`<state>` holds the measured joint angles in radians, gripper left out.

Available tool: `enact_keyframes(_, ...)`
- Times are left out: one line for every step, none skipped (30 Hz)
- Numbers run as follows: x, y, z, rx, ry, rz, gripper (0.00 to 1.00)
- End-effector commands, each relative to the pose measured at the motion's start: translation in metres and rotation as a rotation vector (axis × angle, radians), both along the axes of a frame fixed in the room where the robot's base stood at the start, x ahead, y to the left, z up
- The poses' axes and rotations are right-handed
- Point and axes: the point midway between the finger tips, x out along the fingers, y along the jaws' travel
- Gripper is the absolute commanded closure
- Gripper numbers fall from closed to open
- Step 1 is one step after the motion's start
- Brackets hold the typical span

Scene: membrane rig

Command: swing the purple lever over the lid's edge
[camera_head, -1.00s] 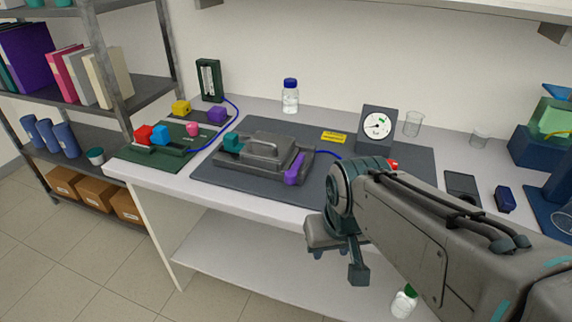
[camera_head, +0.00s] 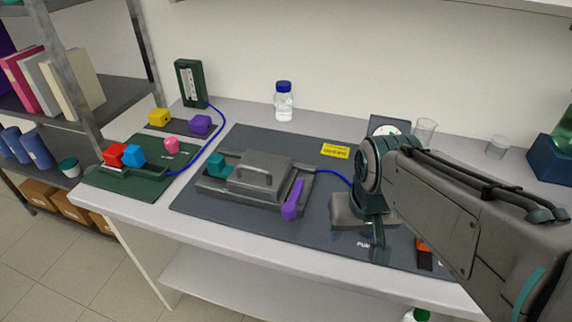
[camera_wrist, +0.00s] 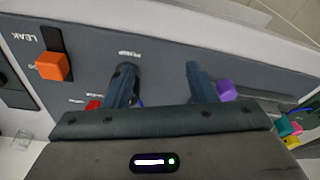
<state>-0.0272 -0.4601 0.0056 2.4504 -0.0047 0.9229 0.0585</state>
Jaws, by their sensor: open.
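The purple lever (camera_head: 292,200) is at the right end of the grey cell lid (camera_head: 262,170), its thick end toward the front. I cannot tell whether it lies over the lid's edge. A teal lever (camera_head: 216,165) is at the lid's left end. My gripper (camera_head: 376,248) is open and empty, pointing down over the right part of the dark mat, to the right of the purple lever and apart from it. In the wrist view the gap between my fingers (camera_wrist: 162,88) is empty, and the purple end (camera_wrist: 226,90) shows just beyond the right finger.
An orange switch (camera_wrist: 52,66) marked LEAK is on the mat. A gauge (camera_head: 388,126) stands behind my arm, partly hidden. A blue tube (camera_head: 333,174) runs from the lid's right. The green board (camera_head: 120,180) with coloured blocks is at the left.

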Motion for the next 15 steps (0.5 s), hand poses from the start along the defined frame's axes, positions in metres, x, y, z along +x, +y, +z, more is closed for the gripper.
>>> enact_keyframes(0.011, 0.008, 0.011, 0.003, 0.017, 0.004, 0.48)
enact_keyframes(0.018, 0.013, 0.016, 0.005, 0.03, 0.001, 0.48)
enact_keyframes(0.028, 0.021, 0.025, 0.007, 0.049, -0.002, 0.48)
enact_keyframes(0.036, 0.027, 0.031, 0.008, 0.064, -0.007, 0.48)
enact_keyframes(0.044, 0.033, 0.037, 0.01, 0.079, -0.013, 0.48)
enact_keyframes(0.055, 0.043, 0.044, 0.012, 0.1, -0.019, 0.48)
enact_keyframes(0.062, 0.049, 0.05, 0.012, 0.116, -0.024, 0.48)
enact_keyframes(0.069, 0.057, 0.054, 0.013, 0.13, -0.028, 0.48)
enact_keyframes(0.078, 0.066, 0.06, 0.013, 0.148, -0.035, 0.48)
enact_keyframes(0.083, 0.073, 0.063, 0.012, 0.16, -0.04, 0.48)
enact_keyframes(0.088, 0.079, 0.067, 0.011, 0.173, -0.043, 0.48)
enact_keyframes(0.095, 0.087, 0.07, 0.011, 0.186, -0.049, 0.48)
enact_keyframes(0.098, 0.092, 0.072, 0.01, 0.196, -0.052, 0.48)
enact_keyframes(0.101, 0.097, 0.074, 0.009, 0.203, -0.055, 0.48)
enact_keyframes(0.105, 0.102, 0.076, 0.008, 0.213, -0.058, 0.48)
